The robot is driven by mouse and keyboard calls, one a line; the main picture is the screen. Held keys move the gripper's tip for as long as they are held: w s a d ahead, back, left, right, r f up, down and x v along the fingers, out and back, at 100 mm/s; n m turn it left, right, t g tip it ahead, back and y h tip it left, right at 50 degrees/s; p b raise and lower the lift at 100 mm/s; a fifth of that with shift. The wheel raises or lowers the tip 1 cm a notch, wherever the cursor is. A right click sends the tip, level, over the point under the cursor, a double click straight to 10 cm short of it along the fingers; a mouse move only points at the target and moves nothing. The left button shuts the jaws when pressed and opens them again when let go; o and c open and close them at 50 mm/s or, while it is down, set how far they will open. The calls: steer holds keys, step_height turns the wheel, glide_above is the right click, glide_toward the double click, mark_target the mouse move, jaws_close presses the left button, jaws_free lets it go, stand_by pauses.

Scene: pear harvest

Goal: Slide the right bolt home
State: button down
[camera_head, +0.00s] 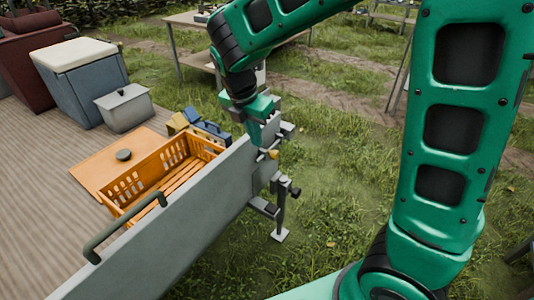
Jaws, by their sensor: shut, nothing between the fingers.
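A grey panel (190,222) stands upright like a tailgate along the edge of the wooden deck. At its right end is metal bolt hardware (262,184), with a small brass-coloured knob (273,155) near the top edge. My gripper (258,143) points down at this right end, close to the brass knob. It is shut and holds nothing. I cannot tell whether its fingertips touch the bolt or the panel. My gripper and the panel hide part of the bolt, so how far it sits in its keeper is unclear.
A green handle (122,226) is on the panel's left part. An orange crate (130,187) stands behind the panel. A bracket with a black knob (296,191) and a leg juts out at right. Grey bins (125,107) stand on the deck. Grass lies open to the right.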

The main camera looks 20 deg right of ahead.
steer(key=shift+f, duration=0.1)
glide_toward(262, 156)
steer(key=s+f, duration=0.3)
steer(key=f, duration=0.2)
steer(key=d, duration=0.1)
steer(key=w+d+f, duration=0.1)
steer(key=w+d, duration=0.1)
steer(key=shift+w+d+f, duration=0.1)
steer(key=shift+d+f, duration=0.3)
